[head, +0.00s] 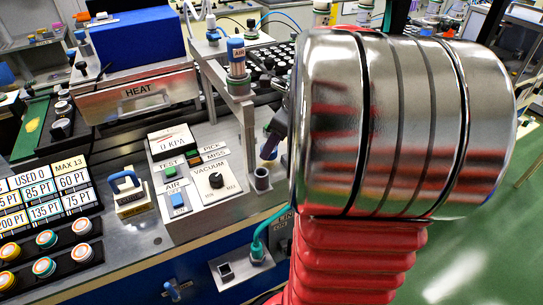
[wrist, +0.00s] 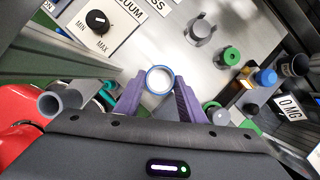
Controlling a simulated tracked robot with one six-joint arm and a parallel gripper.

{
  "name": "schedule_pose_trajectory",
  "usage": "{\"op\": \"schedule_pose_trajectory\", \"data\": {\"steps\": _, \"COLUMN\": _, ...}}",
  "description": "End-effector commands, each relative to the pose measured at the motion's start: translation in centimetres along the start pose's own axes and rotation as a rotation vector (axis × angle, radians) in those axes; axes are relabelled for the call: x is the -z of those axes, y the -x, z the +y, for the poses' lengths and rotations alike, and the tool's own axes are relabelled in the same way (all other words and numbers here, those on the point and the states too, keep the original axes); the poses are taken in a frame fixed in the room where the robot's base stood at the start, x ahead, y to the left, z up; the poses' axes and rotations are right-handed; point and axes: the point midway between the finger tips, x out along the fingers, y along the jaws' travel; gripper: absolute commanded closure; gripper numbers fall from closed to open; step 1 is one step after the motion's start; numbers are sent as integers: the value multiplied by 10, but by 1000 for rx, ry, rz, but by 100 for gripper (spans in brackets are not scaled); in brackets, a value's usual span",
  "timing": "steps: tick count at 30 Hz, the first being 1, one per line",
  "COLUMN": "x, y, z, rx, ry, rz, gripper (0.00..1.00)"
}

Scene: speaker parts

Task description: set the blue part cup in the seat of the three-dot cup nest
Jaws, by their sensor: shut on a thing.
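The blue part cup (wrist: 160,79) is between the purple fingers of my gripper (wrist: 159,88) in the wrist view. I look down into its round, pale opening, which has a blue rim. The fingers are shut on its sides. In the head view my arm covers most of the gripper (head: 277,135), and one dark purple finger shows beside the metal post. No three-dot mark is readable in either view, so I cannot tell which holder is the three-dot cup nest. A grey round holder (wrist: 199,32) stands on the plate beyond the fingers, and its dots do not show.
A green ring-shaped part (wrist: 228,57) and a blue-topped part (wrist: 265,77) stand to the right of the cup. An upright grey tube (head: 262,179) stands beside the vacuum panel (head: 207,188). The metal post (head: 248,140) rises close to my gripper.

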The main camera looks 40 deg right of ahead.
Motion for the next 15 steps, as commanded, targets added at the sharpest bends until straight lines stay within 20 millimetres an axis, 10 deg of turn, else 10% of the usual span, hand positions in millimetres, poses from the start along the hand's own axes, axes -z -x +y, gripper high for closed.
{"op": "schedule_pose_trajectory", "data": {"steps": 15, "x": 16, "y": -37, "z": 0, "rx": 0, "ry": -2, "rz": 0, "gripper": 90}}
